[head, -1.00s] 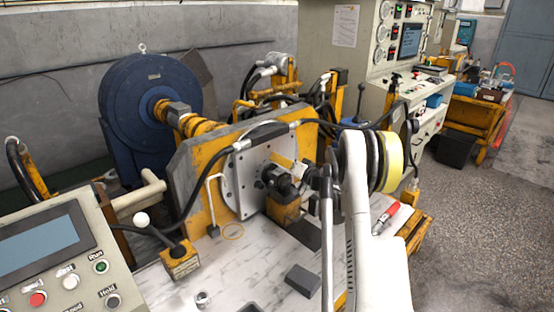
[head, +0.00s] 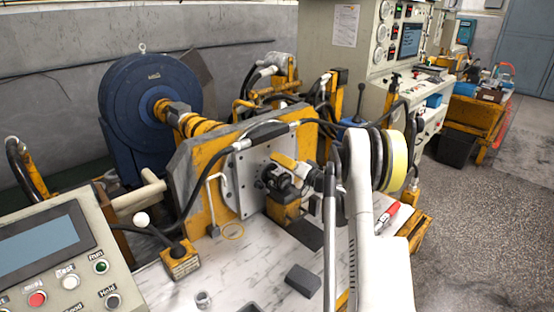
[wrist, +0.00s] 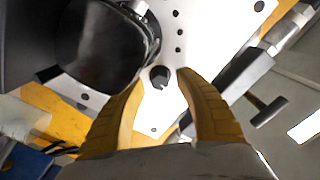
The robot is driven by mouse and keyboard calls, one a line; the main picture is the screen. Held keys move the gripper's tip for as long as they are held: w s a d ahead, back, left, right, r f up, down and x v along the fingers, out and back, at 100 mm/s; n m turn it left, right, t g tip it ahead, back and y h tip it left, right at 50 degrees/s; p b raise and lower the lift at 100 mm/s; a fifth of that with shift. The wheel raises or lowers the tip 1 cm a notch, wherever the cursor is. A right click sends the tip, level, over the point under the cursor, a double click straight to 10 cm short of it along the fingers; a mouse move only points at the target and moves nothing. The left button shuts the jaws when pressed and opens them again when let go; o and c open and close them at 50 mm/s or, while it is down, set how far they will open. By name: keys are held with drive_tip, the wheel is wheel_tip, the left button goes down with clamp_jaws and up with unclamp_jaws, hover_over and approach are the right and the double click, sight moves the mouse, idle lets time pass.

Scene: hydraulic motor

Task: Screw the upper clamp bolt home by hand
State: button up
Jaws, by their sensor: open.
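A dark, hex-shaped bolt head (wrist: 158,77) shows against the pale plate (wrist: 168,112) in the wrist view. My gripper (wrist: 162,80) is open, with one yellow fingertip on either side of the bolt head, close to it. I cannot tell whether a finger touches it. In the head view my gripper (head: 275,160) reaches from the right to the front of the pale mounting plate (head: 240,165). The dark round motor part (head: 276,180) is just below the fingers. The bolt itself cannot be made out there.
A large dark cylindrical body (wrist: 100,45) stands close to the left finger in the wrist view. A black hose (head: 190,215) loops left of the plate.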

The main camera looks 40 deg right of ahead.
drive_tip(key=s+d, duration=0.1)
drive_tip(key=s, duration=0.9)
drive_tip(key=shift+s+d, duration=0.2)
drive_tip(key=shift+s, duration=0.1)
drive_tip(key=shift+r, duration=0.1)
wheel_tip(320, 180, up, 4)
drive_tip(key=w+a+r+n+g+h+p, duration=0.15)
drive_tip(key=n+g+p, duration=0.25)
drive_tip(key=n+p, duration=0.5)
drive_tip(key=w+f+b, duration=0.1)
drive_tip(key=w+b, duration=0.1)
drive_tip(key=w, duration=0.1)
drive_tip(key=w+f+n+b, duration=0.1)
drive_tip(key=w+f, duration=0.1)
drive_tip(key=w, duration=0.1)
drive_tip(key=w+f+n+b, duration=0.1)
drive_tip(key=w+f+b, duration=0.1)
drive_tip(key=w, duration=0.1)
drive_tip(key=shift+w+a+f+h+b, duration=0.1)
drive_tip(key=shift+w+a+h+b, duration=0.1)
drive_tip(key=shift+w+h+b, duration=0.15)
drive_tip(key=shift+c, duration=0.2)
clamp_jaws()
